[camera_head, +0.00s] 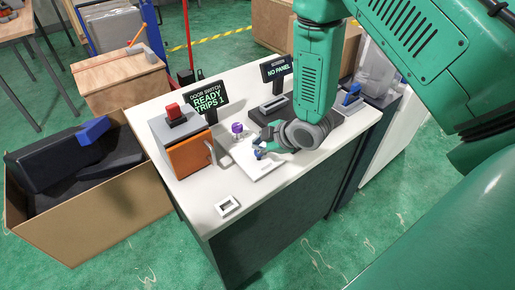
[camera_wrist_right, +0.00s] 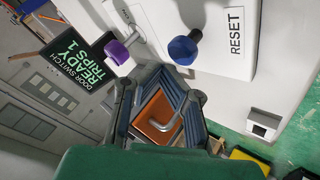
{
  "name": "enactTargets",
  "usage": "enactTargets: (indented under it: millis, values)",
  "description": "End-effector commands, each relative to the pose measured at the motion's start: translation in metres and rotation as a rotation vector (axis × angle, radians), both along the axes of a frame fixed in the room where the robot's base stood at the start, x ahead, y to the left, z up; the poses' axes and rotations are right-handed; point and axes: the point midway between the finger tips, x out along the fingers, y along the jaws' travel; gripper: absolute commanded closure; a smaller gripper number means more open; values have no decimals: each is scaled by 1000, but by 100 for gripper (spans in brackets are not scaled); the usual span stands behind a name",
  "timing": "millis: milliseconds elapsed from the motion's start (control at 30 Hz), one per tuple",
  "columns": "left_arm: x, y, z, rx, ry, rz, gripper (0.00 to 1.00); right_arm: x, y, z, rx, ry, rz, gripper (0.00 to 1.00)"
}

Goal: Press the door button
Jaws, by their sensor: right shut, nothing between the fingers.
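A grey box (camera_head: 178,132) with an orange door (camera_head: 190,155) stands on the white counter, a red button (camera_head: 174,113) on its top. The "DOOR SWITCH READY TRIPS 1" sign (camera_head: 206,98) stands behind it; it also shows in the right wrist view (camera_wrist_right: 75,65). A purple knob (camera_head: 237,128) stands to the right of the box. A blue knob (camera_head: 258,154) rises from a white plate marked RESET (camera_wrist_right: 236,32). My right gripper (camera_head: 262,148) is shut and empty, low over the plate, close to the blue knob; contact is unclear. In the wrist view the red button is not seen.
A small white frame (camera_head: 227,206) lies near the front edge. An open cardboard box (camera_head: 95,225) stands left of the counter.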

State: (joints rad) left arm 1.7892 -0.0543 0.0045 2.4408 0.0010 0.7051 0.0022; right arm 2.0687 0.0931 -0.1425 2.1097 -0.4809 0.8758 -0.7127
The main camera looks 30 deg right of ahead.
Motion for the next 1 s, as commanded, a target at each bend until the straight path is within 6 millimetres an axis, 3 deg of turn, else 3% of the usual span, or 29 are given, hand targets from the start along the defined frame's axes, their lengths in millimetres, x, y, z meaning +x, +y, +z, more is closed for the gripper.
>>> enactTargets:
  millis: [467, 1000]
  values:
    - [0, 0, 5, 0, 0, 0, 100, 0, 4, 7, -1, 0, 0, 100]
    - [0, 0, 45, 0, 0, 0, 100, 0, 2, 55, -1, 1, -1, 100]
